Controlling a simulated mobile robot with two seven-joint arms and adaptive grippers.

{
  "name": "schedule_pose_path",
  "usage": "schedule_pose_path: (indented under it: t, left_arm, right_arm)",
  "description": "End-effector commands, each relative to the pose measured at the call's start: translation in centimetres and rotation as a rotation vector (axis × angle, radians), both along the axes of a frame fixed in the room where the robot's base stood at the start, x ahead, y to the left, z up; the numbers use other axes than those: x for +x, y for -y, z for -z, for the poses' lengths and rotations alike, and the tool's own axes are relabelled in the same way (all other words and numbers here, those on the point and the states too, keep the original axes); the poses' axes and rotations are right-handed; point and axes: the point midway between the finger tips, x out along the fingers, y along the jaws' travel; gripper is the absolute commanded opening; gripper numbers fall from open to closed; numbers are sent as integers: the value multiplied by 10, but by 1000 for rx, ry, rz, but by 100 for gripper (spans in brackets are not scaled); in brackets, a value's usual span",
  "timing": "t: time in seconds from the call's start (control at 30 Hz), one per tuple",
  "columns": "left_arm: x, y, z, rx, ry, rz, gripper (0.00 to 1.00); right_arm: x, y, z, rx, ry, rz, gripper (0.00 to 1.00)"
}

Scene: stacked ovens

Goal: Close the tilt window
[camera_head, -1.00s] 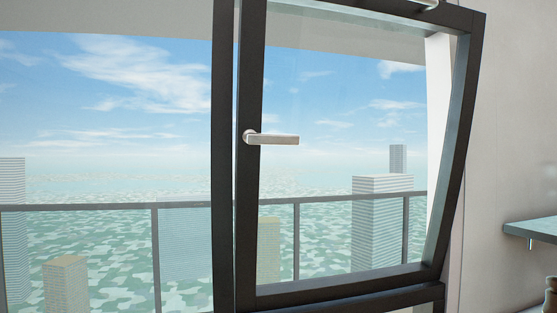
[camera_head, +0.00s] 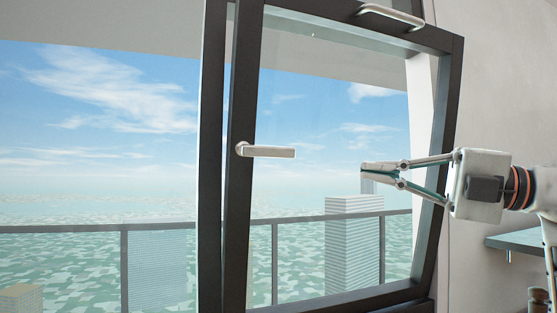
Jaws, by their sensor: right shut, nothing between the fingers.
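The tilt window (camera_head: 440,120) has a dark frame and stands tilted, its top leaning into the room. Its silver lever handle (camera_head: 268,151) lies horizontal on the left side of the sash. A silver bar handle (camera_head: 391,15) is fixed on the top rail. My right gripper (camera_head: 366,168) comes in from the right, shut and empty, in front of the glass. Its fingertips point left, to the right of the lever handle and apart from it. My left gripper is not in view.
A grey-blue shelf (camera_head: 520,240) juts out at the right, below my right arm. A dark object (camera_head: 538,300) shows at the lower right edge. The plain wall (camera_head: 495,60) is right of the window. A railing (camera_head: 300,218) and buildings are outside.

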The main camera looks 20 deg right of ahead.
Motion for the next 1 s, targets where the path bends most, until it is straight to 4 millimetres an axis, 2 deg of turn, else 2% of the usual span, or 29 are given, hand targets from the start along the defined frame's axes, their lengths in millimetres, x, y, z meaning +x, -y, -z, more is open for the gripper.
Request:
schedule_pose_path:
  t: [0.1, 0.27, 0.73, 1.0]
  left_arm:
    - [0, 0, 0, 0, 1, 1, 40]
    - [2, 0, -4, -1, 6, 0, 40]
    - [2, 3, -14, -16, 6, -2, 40]
    - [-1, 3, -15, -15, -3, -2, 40]
  right_arm:
    - [-5, 8, -9, 0, 0, 37, 0]
    - [3, 0, -13, 2, -1, 39, 0]
    - [61, -65, -26, 2, 1, 36, 0]
    - [94, -66, -32, 2, -1, 39, 0]
